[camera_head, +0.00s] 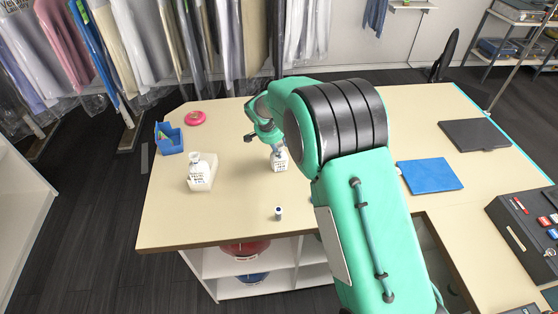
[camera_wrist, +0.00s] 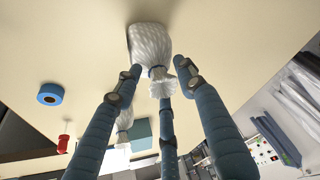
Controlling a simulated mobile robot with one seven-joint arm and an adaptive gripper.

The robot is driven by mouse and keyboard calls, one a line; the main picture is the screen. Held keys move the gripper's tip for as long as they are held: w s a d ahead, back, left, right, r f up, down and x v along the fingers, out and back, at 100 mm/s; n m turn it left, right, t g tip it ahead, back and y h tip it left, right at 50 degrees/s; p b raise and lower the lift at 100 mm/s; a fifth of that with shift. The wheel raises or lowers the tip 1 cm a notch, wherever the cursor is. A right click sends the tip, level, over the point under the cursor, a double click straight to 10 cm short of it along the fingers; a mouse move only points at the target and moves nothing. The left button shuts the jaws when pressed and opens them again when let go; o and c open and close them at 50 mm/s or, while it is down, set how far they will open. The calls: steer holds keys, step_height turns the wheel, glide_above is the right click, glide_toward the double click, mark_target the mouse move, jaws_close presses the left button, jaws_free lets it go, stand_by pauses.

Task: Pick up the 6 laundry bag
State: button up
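One white laundry bag (camera_head: 279,160) with dark print stands on the table directly below my gripper (camera_head: 268,138). In the wrist view this bag (camera_wrist: 150,45) is crinkled white, with a neck tied by a dark band and a flared top. My gripper (camera_wrist: 158,70) is open, its fingers spread on both sides of the tied neck and a third finger behind the flared top. Whether any finger touches the bag cannot be told. A second white bag (camera_head: 201,171) with dark print stands to the left; a white bag (camera_wrist: 125,122) also shows farther off in the wrist view. No number is readable.
The beige table (camera_head: 240,205) is mostly clear. A small dark-topped item (camera_head: 278,213) stands near the front edge. A blue folder (camera_head: 430,174) lies right of my arm. Garments hang behind.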

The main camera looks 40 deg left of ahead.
stand_by(0.4)
jaws_close()
steer(key=shift+r, duration=0.15)
steer(key=shift+r, duration=1.5)
steer(key=shift+s+d+r, duration=0.15)
steer(key=shift+s+r, duration=0.05)
steer(key=s+d+r+b, duration=0.1)
steer(key=s+d, duration=0.9)
steer(key=d, duration=0.1)
steer(key=shift+s+d+r, duration=0.15)
steer(key=shift+d+r, duration=0.05)
steer(key=shift+d, duration=0.05)
